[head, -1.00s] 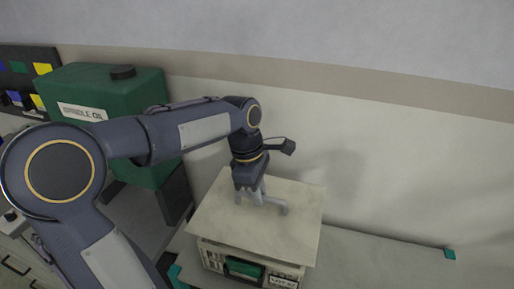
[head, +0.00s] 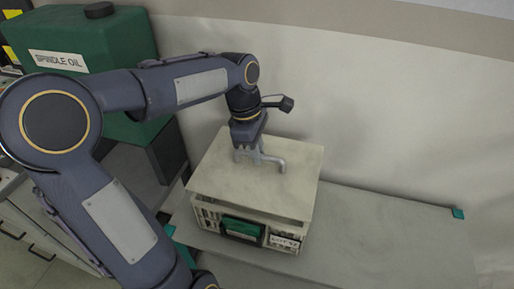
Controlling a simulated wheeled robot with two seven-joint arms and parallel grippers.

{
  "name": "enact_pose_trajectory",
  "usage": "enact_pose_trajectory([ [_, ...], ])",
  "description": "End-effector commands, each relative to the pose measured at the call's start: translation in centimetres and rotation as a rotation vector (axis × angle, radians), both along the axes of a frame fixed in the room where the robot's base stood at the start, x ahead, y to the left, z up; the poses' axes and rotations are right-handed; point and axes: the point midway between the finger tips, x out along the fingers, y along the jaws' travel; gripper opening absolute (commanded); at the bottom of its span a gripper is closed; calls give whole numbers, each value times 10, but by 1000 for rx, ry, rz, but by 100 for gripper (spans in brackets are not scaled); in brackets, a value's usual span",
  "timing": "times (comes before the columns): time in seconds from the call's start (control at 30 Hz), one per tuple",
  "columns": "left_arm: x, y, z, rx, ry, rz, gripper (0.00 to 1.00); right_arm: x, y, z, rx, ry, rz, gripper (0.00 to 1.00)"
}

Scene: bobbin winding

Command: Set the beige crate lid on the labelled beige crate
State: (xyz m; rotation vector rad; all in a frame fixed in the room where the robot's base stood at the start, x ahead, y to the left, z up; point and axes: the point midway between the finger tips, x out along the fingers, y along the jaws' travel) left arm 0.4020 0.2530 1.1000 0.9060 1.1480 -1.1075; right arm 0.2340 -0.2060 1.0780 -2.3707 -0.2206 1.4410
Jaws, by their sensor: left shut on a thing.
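The beige crate lid (head: 222,178) is a flat square board with a grey bar handle (head: 276,161) on top. It lies over the labelled beige crate (head: 206,215). The crate stands on the grey table and shows a white label and a green panel on its front. My left gripper (head: 250,156) points down at the lid's middle and is shut on the lid's handle. The lid covers the crate's top. A dark gap shows under its front edge, and I cannot tell whether it is fully seated. My right gripper is not in view.
A green spindle oil tank (head: 85,45) stands at the upper left on a dark stand. The grey table (head: 385,235) is clear to the right of the crate, with a teal corner piece (head: 458,213) at its far edge. A pale wall rises behind.

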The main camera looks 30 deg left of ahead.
Motion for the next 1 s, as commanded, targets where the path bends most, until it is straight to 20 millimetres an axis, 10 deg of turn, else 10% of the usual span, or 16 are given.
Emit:
enact_pose_trajectory([
  [1.0,-1,0,-36,0,0,0,0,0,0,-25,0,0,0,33],
])
